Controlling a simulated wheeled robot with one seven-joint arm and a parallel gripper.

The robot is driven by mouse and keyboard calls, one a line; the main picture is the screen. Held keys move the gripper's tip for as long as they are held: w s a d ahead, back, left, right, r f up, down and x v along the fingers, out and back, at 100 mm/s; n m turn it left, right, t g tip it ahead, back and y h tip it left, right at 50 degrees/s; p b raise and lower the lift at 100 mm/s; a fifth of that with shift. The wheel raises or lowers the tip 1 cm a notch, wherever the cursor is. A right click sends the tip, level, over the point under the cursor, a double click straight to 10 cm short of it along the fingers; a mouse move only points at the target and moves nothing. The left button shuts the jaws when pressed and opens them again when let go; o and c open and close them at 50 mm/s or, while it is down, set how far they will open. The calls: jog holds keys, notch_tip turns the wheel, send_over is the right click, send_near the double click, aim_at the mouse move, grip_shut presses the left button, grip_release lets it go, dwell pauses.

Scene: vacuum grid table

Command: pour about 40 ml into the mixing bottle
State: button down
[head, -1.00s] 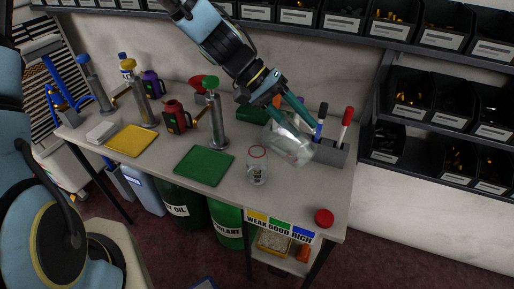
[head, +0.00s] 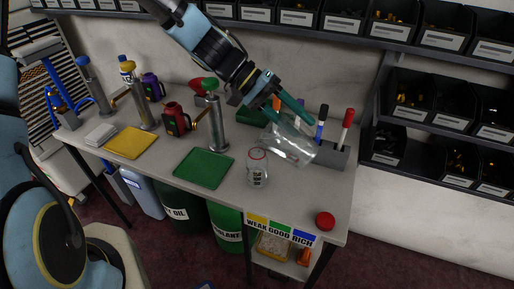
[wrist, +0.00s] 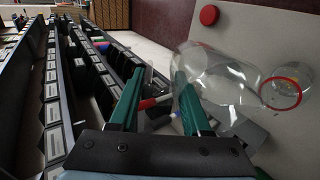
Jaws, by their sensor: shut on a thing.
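My gripper (head: 293,116) is shut on a clear, see-through vessel (head: 289,147), tipped well over on its side above the table. The vessel also shows large in the wrist view (wrist: 222,78). A small clear bottle (head: 258,172) with a red rim and a dark label, likely the mixing bottle, stands upright on the table, left of and below the vessel in the head view. In the wrist view the red-rimmed bottle (wrist: 284,92) is close to one end of the vessel. I cannot make out the liquid level in either, or any stream between them.
A green mat (head: 204,168) lies left of the bottle. A grey holder (head: 333,155) with markers stands right of the vessel. A red round cap (head: 325,221) lies near the front right corner. Pump dispensers (head: 217,125) stand further left; bins (head: 440,110) line the right wall.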

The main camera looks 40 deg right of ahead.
aim_at(306, 126)
jog(key=shift+w+r+g+h+b, duration=0.1)
jog(key=shift+r+g+h+b, duration=0.2)
jog(key=shift+r+g, duration=0.3)
dwell(2.6)
jog(key=shift+s+d+f+t+y+p, duration=0.25)
jog(key=shift+s+t+y+p, duration=0.15)
jog(key=shift+t+p, duration=0.1)
jog(key=shift+s+d+f+t+y+p, duration=0.2)
jog(key=shift+s+f+t+y+p, duration=0.1)
jog(key=shift+s+t+p, duration=0.15)
jog(key=shift+s+d+r+t+p, duration=0.2)
jog(key=shift+t+p, duration=0.25)
jog(key=shift+p, duration=0.25)
jog(key=shift+s+f+y, duration=0.15)
jog(key=shift+f+y, duration=0.1)
jog(key=shift+y, duration=0.05)
jog(key=shift+d+f+t, duration=0.1)
jog(key=shift+f+t, duration=0.3)
jog(key=shift+s+d+f+t+y+p, duration=0.15)
jog(key=shift+s+f+t+y+p, duration=0.15)
jog(key=shift+y+p, duration=0.15)
jog(key=shift+d+f, duration=0.1)
jog(key=shift+f, duration=0.15)
jog(key=shift+f, duration=0.1)
